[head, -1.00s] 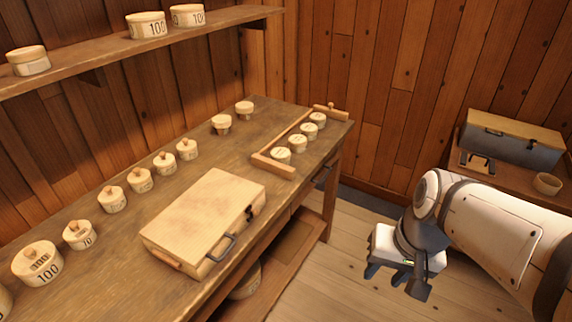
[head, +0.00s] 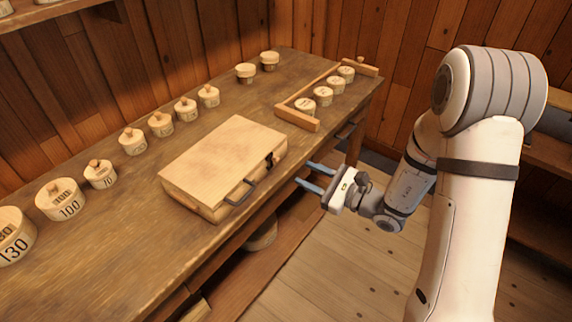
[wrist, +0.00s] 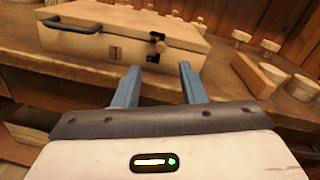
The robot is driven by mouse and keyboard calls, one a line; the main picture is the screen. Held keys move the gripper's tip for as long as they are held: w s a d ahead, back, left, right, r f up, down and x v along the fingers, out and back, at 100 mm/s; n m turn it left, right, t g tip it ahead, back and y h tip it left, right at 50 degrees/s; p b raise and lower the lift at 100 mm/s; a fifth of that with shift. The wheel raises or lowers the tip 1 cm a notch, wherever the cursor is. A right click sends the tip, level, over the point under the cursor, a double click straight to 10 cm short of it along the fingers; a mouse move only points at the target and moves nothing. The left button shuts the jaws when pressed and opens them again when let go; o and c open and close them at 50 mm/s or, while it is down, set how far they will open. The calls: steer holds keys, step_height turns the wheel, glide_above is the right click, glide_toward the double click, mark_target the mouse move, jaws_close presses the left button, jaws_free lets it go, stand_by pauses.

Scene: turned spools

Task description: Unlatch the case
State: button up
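The case (head: 222,160) is a pale wooden box with a closed lid, lying flat on the workbench. A dark handle (head: 240,192) is on its front side, and a dark latch area (head: 275,158) shows near its right front corner. My gripper (head: 316,177) is open and empty, in front of the bench edge, apart from the case. Its two blue-grey fingers also show in the wrist view (wrist: 157,84).
The workbench (head: 110,235) carries several lidded round wooden boxes (head: 162,124) behind the case. A wooden rack (head: 298,117) with small round boxes stands to the right. A shelf (head: 75,12) hangs above. Open floor (head: 330,270) lies before the bench.

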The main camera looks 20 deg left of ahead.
mark_target(279, 161)
steer(key=p+x, duration=0.1)
steer(key=x, duration=0.6)
steer(key=shift+w+a, duration=0.1)
steer(key=shift+a, duration=0.1)
steer(key=shift+c, duration=0.6)
jaws_close()
